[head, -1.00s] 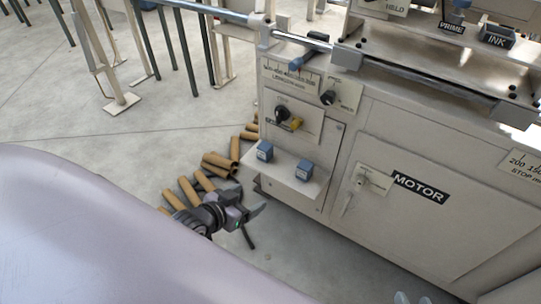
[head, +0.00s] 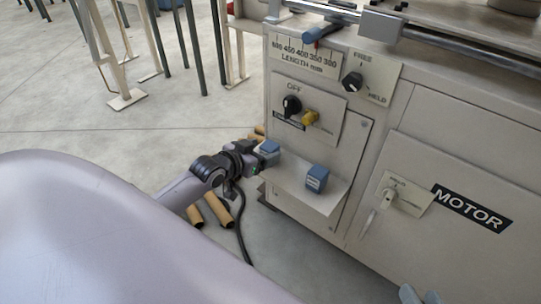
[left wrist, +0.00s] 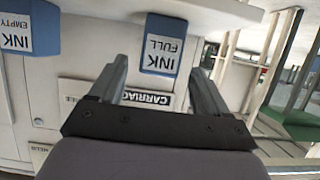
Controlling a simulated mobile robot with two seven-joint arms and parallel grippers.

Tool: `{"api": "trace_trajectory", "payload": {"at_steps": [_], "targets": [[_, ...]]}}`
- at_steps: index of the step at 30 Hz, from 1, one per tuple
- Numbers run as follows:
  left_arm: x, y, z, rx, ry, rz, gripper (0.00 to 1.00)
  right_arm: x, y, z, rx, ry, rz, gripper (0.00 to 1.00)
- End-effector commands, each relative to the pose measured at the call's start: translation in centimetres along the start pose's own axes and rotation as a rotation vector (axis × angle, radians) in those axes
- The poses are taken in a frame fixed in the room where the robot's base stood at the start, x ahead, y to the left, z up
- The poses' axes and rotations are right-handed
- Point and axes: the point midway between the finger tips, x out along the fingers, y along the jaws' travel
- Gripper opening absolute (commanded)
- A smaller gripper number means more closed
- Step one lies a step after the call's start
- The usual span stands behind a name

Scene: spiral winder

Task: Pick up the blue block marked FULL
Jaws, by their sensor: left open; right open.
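The blue block marked FULL (left wrist: 164,44) shows in the left wrist view, its white label reading INK FULL. It appears between my open left fingers (left wrist: 158,70), with a gap at each side; how deep it sits between them I cannot tell. In the head view this block (head: 269,148) is at the left end of a small shelf, partly hidden by my left gripper (head: 261,161). A second blue block (head: 316,179) sits to the right; its label reads INK EMPTY in the left wrist view (left wrist: 30,28). My right gripper (head: 420,296) barely shows at the bottom edge.
The shelf (head: 326,200) juts from the pale machine cabinet. Above it are a black knob (head: 292,105) and a yellow knob (head: 311,118). The MOTOR panel (head: 470,208) is to the right. Cardboard tubes (head: 218,209) lie on the floor beneath my left arm.

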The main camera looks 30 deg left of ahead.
Motion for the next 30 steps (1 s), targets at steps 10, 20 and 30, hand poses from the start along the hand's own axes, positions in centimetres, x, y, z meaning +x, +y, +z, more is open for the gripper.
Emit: {"api": "trace_trajectory", "payload": {"at_steps": [10, 20, 30], "targets": [[3.8, 0.1, -0.1, -0.001, 0.001, 0.0, 0.77, 0.5, 0.0, 0.7, -0.005, 0.043, -0.023, 0.43], [5.5, 0.2, -0.3, 0.0, -0.002, 0.001, 0.77, -0.1, 0.6, 0.3, -0.059, 0.077, 0.005, 0.43], [5.5, 0.1, -0.3, 0.0, -0.002, 0.001, 0.18, -0.1, 0.5, 0.3, -0.059, 0.077, 0.005, 0.43]]}}
